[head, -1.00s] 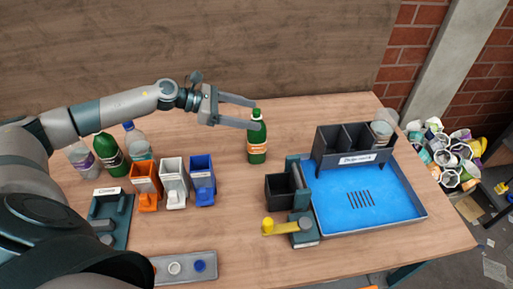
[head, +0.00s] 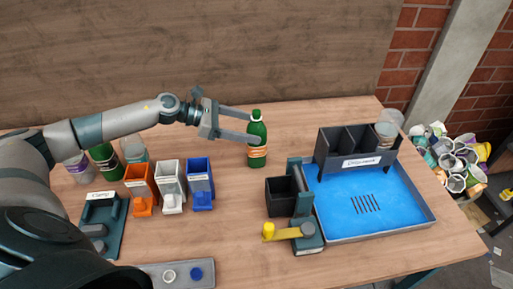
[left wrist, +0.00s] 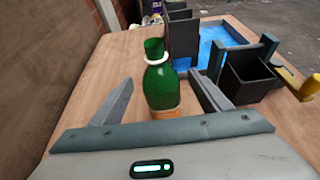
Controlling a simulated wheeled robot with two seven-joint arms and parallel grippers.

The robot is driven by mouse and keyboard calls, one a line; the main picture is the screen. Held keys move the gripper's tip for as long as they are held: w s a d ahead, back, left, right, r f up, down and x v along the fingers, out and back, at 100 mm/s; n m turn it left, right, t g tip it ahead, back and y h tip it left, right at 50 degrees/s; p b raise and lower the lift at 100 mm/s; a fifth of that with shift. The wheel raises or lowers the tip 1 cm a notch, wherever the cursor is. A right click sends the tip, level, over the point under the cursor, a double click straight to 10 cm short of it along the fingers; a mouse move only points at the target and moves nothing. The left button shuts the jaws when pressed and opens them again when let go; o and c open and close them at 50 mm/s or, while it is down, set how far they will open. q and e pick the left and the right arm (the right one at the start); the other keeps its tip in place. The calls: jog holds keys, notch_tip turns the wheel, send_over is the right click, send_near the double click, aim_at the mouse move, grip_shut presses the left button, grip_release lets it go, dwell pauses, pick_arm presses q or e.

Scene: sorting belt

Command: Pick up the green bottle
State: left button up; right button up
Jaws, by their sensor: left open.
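The green bottle (head: 257,143) stands upright on the table, with an orange and white label and a white ring at its neck. In the left wrist view the bottle (left wrist: 160,85) stands between the two fingers, with gaps on both sides. My left gripper (head: 252,127) is open, its fingers reaching to the bottle's neck and upper body from the left. The lower part of the bottle is hidden by the gripper in the left wrist view. My right gripper is not in view.
Orange (head: 140,184), white (head: 171,182) and blue bins (head: 200,180) stand left of the bottle. Other bottles (head: 106,162) stand behind my arm. A blue tray (head: 400,205) with dark compartments (head: 349,164) and a black box (head: 279,197) lie to the right.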

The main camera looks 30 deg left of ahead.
aim_at(255, 146)
pick_arm(q)
notch_tip(255, 146, down, 7)
jog(key=shift+w+d+f+p, duration=0.1)
jog(key=shift+f+p, duration=0.1)
jog(key=shift+p, duration=0.75)
jog(key=shift+w+d+f, duration=0.1)
jog(key=shift+w+d, duration=0.1)
jog(key=shift+d, duration=0.05)
jog(key=shift+w+d+f, duration=0.1)
jog(key=shift+w+d, duration=0.05)
jog(key=shift+d, duration=0.05)
jog(key=shift+f, duration=0.1)
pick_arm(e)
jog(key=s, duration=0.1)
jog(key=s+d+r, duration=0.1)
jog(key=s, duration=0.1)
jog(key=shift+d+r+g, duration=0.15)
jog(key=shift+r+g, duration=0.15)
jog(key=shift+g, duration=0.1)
pick_arm(q)
jog(key=shift+d, duration=0.1)
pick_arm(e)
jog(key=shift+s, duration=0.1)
